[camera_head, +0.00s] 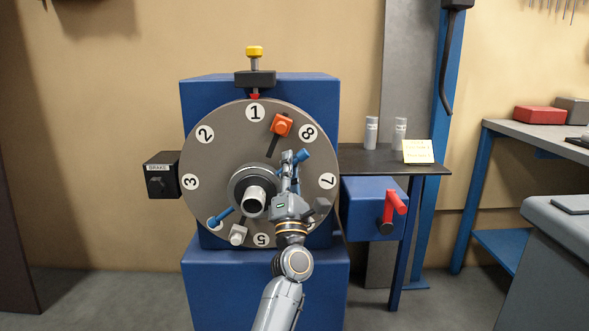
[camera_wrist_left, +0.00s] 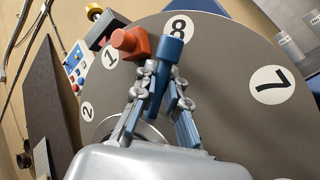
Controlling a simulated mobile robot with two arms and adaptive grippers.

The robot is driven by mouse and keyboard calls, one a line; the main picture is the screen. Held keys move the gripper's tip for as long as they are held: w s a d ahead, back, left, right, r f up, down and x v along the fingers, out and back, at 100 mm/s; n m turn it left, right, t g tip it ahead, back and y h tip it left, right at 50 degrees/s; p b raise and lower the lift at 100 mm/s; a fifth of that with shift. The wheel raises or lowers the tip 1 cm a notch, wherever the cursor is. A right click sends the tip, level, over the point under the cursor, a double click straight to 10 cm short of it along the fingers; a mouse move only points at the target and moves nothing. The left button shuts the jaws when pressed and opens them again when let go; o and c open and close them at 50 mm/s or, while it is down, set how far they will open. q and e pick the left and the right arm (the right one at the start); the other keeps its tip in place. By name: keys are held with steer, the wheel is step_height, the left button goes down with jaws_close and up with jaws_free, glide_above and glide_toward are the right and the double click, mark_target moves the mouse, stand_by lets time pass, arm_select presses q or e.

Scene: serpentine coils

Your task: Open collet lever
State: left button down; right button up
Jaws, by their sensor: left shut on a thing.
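A blue-handled lever (camera_head: 303,155) stands at the upper right of the grey hub (camera_head: 254,187) on the big numbered disc. A second blue handle (camera_head: 222,216) sticks out at the hub's lower left. I cannot tell from a label which is the collet lever. My left gripper (camera_head: 289,158) is at the upper right handle. In the left wrist view the fingers (camera_wrist_left: 163,90) close on either side of the blue handle (camera_wrist_left: 169,52), and its blue end sticks out beyond the fingertips. The lower part of the lever is hidden by the gripper. My right gripper is in neither view.
The orange block (camera_head: 281,125) is close to the fingers, beside the number 8. A white block (camera_head: 238,234) and a grey block (camera_head: 318,208) also sit on the disc (camera_head: 210,160). A blue box with a red handle (camera_head: 396,201) is at right. The black brake box (camera_head: 162,175) is at left.

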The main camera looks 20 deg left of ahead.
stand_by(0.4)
arm_select(q)
steer(key=c, duration=1.4)
jaws_free()
steer(key=shift+a, duration=0.1)
steer(key=shift+o, duration=0.2)
steer(key=v, duration=1.2)
